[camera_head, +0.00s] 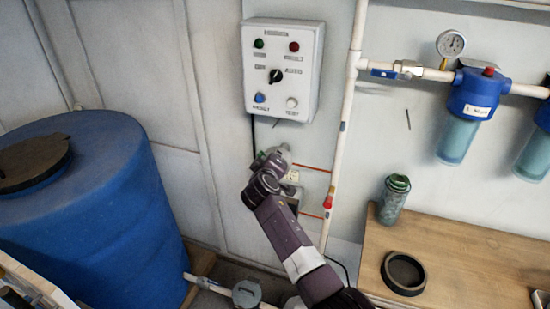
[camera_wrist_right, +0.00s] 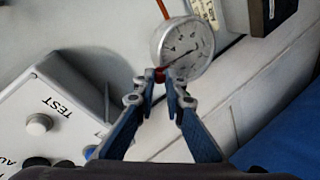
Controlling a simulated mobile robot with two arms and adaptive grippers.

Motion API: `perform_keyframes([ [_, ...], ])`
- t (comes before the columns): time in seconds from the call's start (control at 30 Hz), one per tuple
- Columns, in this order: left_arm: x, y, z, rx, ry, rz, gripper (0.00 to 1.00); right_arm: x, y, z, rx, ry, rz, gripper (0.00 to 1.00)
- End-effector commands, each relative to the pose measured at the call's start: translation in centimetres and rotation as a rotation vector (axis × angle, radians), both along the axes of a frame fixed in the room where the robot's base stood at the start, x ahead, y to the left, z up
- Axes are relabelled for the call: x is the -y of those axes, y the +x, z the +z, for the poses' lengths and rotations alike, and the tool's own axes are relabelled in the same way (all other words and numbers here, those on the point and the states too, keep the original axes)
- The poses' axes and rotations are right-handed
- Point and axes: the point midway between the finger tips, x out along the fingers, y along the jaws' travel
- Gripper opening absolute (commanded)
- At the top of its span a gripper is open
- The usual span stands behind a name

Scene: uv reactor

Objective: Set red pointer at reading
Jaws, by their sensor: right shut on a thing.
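A round pressure gauge (camera_wrist_right: 184,44) with a white dial and grey rim is straight ahead in the right wrist view. A dark needle shows on its dial, but the numbers are too small to read. A small red piece (camera_wrist_right: 160,75), seemingly the red pointer, shows at the gauge's near rim. My right gripper (camera_wrist_right: 173,84) is shut on it, its fingertips at the rim. In the head view my right arm reaches to the wall under the control box, and its gripper (camera_head: 272,162) largely hides this gauge. My left gripper is in neither view.
The control box (camera_head: 283,70) with buttons and a knob is just above my right gripper. A white pipe (camera_head: 346,110) runs down to the right of it. A blue barrel (camera_head: 100,220) stands left. A wooden bench (camera_head: 470,270) holds a bottle (camera_head: 394,198) and a black ring (camera_head: 403,272).

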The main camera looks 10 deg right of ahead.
Motion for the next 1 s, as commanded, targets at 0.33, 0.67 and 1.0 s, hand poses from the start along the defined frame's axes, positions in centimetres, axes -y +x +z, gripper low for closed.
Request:
perform_keyframes([
  [0.33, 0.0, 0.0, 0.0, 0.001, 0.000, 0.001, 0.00, -0.1, 0.0, -0.1, -0.001, 0.002, 0.001, 0.28],
  [0.67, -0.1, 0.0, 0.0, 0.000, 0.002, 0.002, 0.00, -0.2, -0.3, 0.0, 0.001, 0.002, 0.001, 0.28],
  [1.0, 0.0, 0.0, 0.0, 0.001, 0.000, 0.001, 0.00, -1.5, -3.6, 1.1, 0.000, 0.003, 0.003, 0.28],
])
